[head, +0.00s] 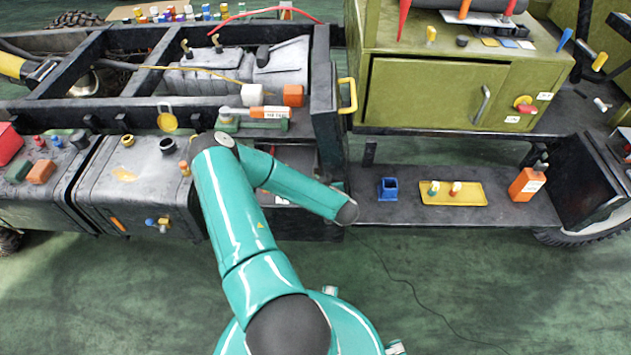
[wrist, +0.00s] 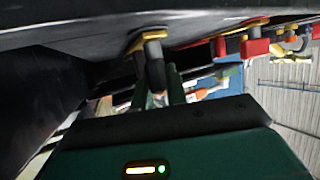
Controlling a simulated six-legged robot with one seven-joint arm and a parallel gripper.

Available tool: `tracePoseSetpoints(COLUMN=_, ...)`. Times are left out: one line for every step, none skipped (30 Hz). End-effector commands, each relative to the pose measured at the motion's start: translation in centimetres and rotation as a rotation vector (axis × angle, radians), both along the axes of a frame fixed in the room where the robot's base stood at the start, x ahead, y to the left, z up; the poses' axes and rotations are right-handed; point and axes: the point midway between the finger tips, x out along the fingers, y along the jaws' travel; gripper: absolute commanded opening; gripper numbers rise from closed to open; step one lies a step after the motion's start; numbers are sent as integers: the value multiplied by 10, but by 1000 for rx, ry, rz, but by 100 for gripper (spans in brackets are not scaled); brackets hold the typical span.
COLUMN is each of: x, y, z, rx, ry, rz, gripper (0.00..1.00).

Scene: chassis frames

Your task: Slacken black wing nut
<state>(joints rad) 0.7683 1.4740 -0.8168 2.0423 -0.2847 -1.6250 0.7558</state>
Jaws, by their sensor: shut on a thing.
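In the wrist view my gripper (wrist: 164,88) reaches up from its dark green body to the underside of a dark surface. Its narrow fingers are shut on a small black part, which I take for the black wing nut (wrist: 156,72). The nut sits at the lower end of a grey stud (wrist: 153,48) with a brass-coloured plate (wrist: 145,39) above it. The fingers and shadow partly hide the nut, so its wings are not clear. In the head view my teal arm bends down beside the chassis frame, and the gripper and nut are hidden there.
Another brass fitting with a red block (wrist: 255,47) hangs to the right in the wrist view. A dark panel (wrist: 40,90) stands close on the left. In the head view, a blue cup (head: 388,189), yellow tray (head: 470,198) and orange bottle (head: 526,184) stand on the side shelf.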

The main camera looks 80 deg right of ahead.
Motion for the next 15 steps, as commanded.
tracePoseSetpoints(x=0, y=0, z=0, rx=1, ry=-1, rz=13, gripper=0)
tracePoseSetpoints(x=0, y=0, z=0, rx=1, ry=-1, rz=20, gripper=0)
tracePoseSetpoints(x=0, y=1, z=0, rx=0, ry=-1, rz=28, gripper=0)
tracePoseSetpoints(x=0, y=1, z=0, rx=1, ry=0, rz=32, gripper=0)
tracePoseSetpoints(x=0, y=1, z=0, rx=1, ry=0, rz=35, gripper=0)
tracePoseSetpoints(x=0, y=1, z=0, rx=1, ry=0, rz=39, gripper=0)
tracePoseSetpoints(x=0, y=1, z=0, rx=1, ry=0, rz=41, gripper=0)
tracePoseSetpoints(x=0, y=1, z=0, rx=1, ry=0, rz=42, gripper=0)
tracePoseSetpoints(x=0, y=1, z=0, rx=1, ry=0, rz=43, gripper=0)
tracePoseSetpoints(x=0, y=1, z=0, rx=1, ry=0, rz=43, gripper=0)
tracePoseSetpoints(x=0, y=1, z=0, rx=1, ry=0, rz=43, gripper=0)
tracePoseSetpoints(x=0, y=0, z=0, rx=1, ry=0, rz=43, gripper=0)
tracePoseSetpoints(x=0, y=0, z=0, rx=1, ry=0, rz=43, gripper=0)
tracePoseSetpoints(x=0, y=0, z=0, rx=1, ry=0, rz=43, gripper=0)
tracePoseSetpoints(x=0, y=0, z=0, rx=1, ry=0, rz=43, gripper=0)
